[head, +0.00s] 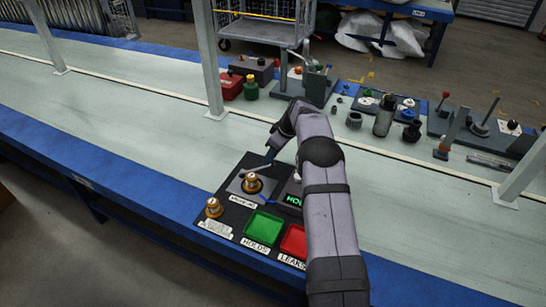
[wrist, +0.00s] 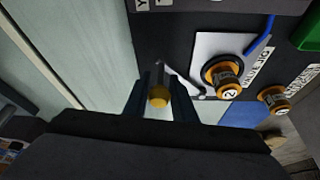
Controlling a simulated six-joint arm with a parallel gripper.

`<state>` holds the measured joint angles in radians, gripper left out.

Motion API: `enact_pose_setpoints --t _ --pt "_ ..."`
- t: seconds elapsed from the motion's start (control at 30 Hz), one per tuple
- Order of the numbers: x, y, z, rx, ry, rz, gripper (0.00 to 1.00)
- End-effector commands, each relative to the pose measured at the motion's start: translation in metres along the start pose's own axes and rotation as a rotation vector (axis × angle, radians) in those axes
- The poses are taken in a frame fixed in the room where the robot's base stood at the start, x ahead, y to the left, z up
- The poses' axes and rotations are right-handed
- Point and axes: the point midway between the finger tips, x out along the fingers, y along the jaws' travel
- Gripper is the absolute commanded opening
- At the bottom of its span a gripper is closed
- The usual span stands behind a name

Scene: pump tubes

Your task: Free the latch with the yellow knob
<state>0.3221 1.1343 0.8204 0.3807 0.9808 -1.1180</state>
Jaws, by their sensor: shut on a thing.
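The yellow knob (wrist: 158,97) sits between the two fingers of my gripper (wrist: 160,92) in the wrist view. The fingers are shut on it. A thin grey metal lever (wrist: 183,79) runs from beside the knob toward a light plate with a brass fitting (wrist: 228,78). In the head view my gripper (head: 266,165) reaches down at the back left of the dark panel, beside the plate and its brass fitting (head: 252,183). The knob is hidden or too small to tell there. I cannot tell whether the latch is engaged.
A second brass fitting (head: 213,207) stands at the panel's left. A green tray (head: 263,228) and a red tray (head: 294,241) lie in front, with a lit display (head: 294,199) partly behind my arm. Several tools and fixtures stand farther back. The bench left of the panel is clear.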

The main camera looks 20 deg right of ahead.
Motion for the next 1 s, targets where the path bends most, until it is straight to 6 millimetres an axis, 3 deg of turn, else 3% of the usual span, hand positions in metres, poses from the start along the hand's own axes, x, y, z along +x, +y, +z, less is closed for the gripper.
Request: enact_pose_setpoints --t 1.0 --pt "0.0046 0.0069 -0.0106 -0.11 -0.001 -0.045 0.0"
